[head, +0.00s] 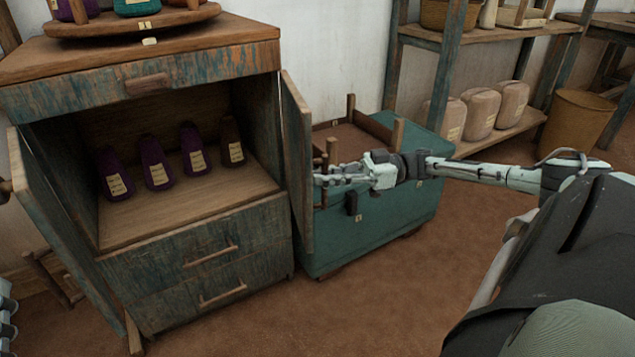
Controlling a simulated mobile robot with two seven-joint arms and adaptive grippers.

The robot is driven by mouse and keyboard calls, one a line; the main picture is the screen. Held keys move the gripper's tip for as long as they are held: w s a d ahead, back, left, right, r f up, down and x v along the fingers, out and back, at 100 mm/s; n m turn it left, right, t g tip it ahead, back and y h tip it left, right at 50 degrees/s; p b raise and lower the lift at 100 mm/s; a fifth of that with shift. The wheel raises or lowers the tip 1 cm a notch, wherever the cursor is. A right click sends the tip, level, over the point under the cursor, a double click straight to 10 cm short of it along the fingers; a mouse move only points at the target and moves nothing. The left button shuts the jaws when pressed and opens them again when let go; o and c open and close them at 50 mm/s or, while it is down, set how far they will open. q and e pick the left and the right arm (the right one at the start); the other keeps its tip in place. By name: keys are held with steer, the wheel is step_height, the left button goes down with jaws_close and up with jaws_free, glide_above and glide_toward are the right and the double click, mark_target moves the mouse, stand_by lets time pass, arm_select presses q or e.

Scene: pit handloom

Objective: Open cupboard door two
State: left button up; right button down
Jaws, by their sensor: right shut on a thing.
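The wooden cupboard (190,240) has worn blue-green paint. Both of its doors stand open: the left door (62,235) swings out to the left, and the right door (298,165) juts toward me, seen nearly edge-on. I cannot tell by a mark which one is door two. My right gripper (322,180) is at the outer side of the right door, shut on what looks like its handle, which is mostly hidden by the fingers. Only a sliver of my left arm shows at the left edge; its gripper is out of view.
Several dark labelled cones (157,165) stand inside the cupboard, above two drawers (215,258). A teal chest (375,235) stands close behind the right door and gripper. A shelf rack (490,140) holds sacks at the back. Brown floor (390,300) is clear in front.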

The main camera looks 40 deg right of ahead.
arm_select(q)
steer(key=shift+s+r+t, duration=0.1)
steer(key=shift+r+t, duration=0.2)
arm_select(e)
steer(key=shift+s+d, duration=0.15)
steer(key=shift+d, duration=0.3)
steer(key=c, duration=1.6)
jaws_free()
steer(key=shift+o, duration=0.2)
steer(key=shift+d, duration=0.1)
steer(key=v, duration=1.2)
